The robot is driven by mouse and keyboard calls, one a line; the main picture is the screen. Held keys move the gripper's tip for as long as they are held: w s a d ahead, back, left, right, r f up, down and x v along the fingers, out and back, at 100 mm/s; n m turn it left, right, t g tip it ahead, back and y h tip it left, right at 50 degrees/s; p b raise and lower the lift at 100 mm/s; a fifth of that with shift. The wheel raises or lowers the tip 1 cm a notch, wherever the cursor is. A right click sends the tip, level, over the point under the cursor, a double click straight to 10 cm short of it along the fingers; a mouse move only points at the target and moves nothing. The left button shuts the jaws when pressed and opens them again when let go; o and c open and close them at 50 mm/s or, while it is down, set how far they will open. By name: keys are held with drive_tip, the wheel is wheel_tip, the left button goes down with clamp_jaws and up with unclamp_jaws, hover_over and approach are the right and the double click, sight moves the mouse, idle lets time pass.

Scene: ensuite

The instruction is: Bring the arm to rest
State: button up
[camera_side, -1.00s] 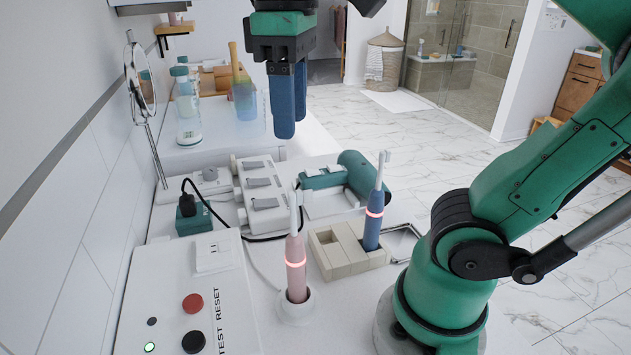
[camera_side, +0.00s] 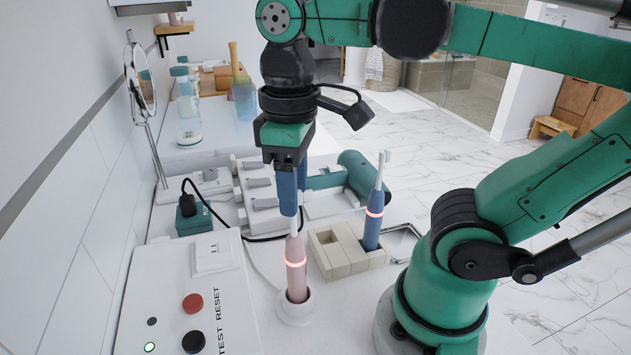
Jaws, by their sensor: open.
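My gripper (camera_side: 289,200) has blue fingers pointing straight down. It is above the counter, in line with the top of the pink toothbrush (camera_side: 296,268) in this view. The fingers overlap the brush head in the picture, and I cannot tell whether they touch it. The gripper is open. The pink toothbrush stands upright on a white round base (camera_side: 295,310) and has a lit red ring. My green arm reaches in from the right.
A blue toothbrush (camera_side: 373,222) stands in a beige holder (camera_side: 340,262). A panel with red and black buttons (camera_side: 233,262) lies front left. A black cable crosses the counter.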

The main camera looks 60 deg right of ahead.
wheel_tip(320, 180, up, 17)
drive_tip(key=w+d, duration=0.1)
drive_tip(key=d, duration=1.2)
wheel_tip(320, 180, down, 6)
drive_tip(key=shift+a, duration=0.3)
